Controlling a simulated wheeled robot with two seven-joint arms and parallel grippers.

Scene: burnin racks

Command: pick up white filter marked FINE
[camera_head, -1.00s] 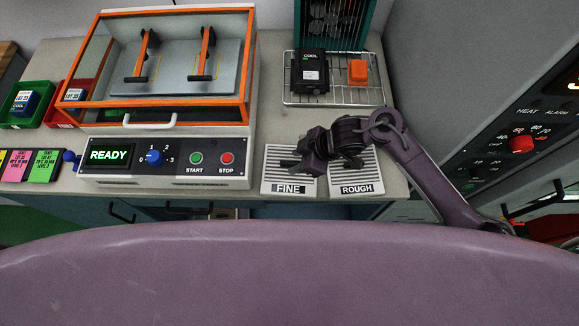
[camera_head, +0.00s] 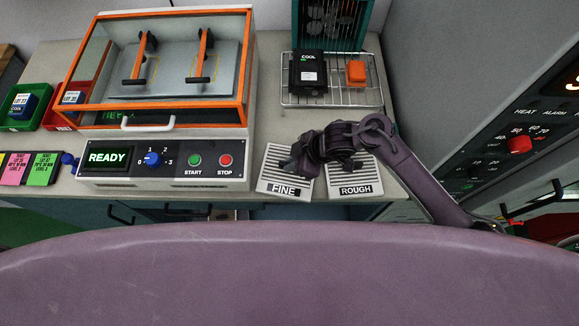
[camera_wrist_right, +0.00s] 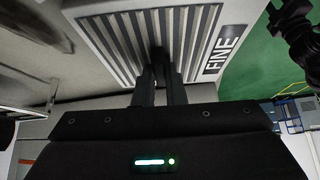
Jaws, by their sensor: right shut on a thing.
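The white filter marked FINE (camera_head: 284,189) is at the front edge of the bench in the head view, slightly tilted in the picture. It has grey slats and a black label, and it also shows in the right wrist view (camera_wrist_right: 207,20). My right gripper (camera_head: 292,164) is over its upper part. In the right wrist view the gripper's fingers (camera_wrist_right: 160,72) are close together against the slats, shut on the filter. The exact grip point is partly hidden. The ROUGH filter (camera_head: 356,186) lies to its right, partly under my right arm. My left gripper is not in view.
A machine with an orange-framed lid (camera_head: 160,110) and a READY display stands to the left. A wire rack (camera_head: 330,98) behind holds a black COOL block (camera_head: 308,72) and an orange block (camera_head: 356,72). A grey cabinet with a red knob (camera_head: 519,144) is at the right.

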